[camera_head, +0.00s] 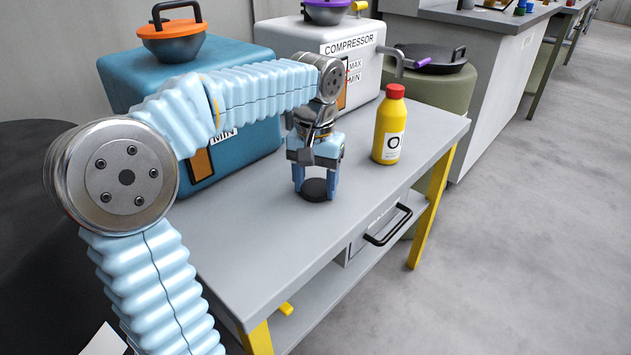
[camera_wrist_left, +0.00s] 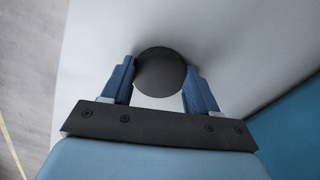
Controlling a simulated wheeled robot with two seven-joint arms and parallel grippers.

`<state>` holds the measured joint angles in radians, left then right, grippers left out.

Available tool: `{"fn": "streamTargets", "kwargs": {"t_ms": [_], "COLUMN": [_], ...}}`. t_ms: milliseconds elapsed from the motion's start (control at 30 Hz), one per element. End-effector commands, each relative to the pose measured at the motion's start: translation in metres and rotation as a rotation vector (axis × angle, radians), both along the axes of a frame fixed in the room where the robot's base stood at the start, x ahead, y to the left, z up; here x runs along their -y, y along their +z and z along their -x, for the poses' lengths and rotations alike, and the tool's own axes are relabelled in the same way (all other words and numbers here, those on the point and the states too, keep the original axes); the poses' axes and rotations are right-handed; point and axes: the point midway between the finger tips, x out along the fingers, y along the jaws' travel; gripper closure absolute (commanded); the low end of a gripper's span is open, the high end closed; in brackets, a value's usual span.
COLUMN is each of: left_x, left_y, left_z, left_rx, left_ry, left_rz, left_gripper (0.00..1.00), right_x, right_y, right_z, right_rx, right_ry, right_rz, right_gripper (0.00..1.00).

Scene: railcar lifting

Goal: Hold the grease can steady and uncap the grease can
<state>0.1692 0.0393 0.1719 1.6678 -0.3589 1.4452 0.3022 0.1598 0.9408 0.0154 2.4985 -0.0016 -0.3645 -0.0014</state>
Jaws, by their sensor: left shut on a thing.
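My left gripper (camera_head: 315,186) points down at the grey table and is shut on a dark round disc (camera_head: 314,190). The disc is low, at or close to the tabletop; I cannot tell whether it touches it. In the left wrist view the dark disc (camera_wrist_left: 160,72) sits between the two blue fingers of my left gripper (camera_wrist_left: 160,80). I cannot tell whether it is a lid or a short can. A yellow bottle (camera_head: 387,132) with a red cap (camera_head: 395,91) stands upright to its right, apart from the gripper. No label reading grease shows. My right gripper is not in view.
A blue tank (camera_head: 125,75) and a white tank marked COMPRESSOR (camera_head: 300,42) stand along the table's back. A green drum (camera_head: 455,92) with a dark lid stands beyond it. The grey tabletop (camera_head: 260,225) is clear in front. A drawer handle (camera_head: 389,226) juts from its front.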

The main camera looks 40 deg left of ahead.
Motion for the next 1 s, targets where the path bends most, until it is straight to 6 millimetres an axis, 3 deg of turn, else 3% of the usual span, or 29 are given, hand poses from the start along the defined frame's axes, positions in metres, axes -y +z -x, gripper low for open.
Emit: {"fn": "streamTargets", "kwargs": {"t_ms": [100,133,300,667,1000], "left_x": [0.0,0.0,0.0,0.0,0.001], "left_y": [-0.004,-0.004,-0.003,0.005,0.08], "left_z": [0.0,0.0,0.0,0.0,-0.001], "left_rx": [0.0,0.0,0.0,0.001,0.004], "left_ry": [0.0,0.0,0.0,0.0,-0.001], "left_rz": [0.0,0.0,0.0,0.0,0.0], "left_gripper": [0.78,0.4,0.16,0.16,0.16], "right_x": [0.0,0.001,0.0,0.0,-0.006], "right_y": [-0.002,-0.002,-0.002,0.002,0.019], "right_z": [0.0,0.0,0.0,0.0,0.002], "right_rx": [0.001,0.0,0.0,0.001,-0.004], "right_ry": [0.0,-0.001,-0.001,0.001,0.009], "right_rz": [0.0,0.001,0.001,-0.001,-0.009], "right_gripper": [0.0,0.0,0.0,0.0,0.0]}}
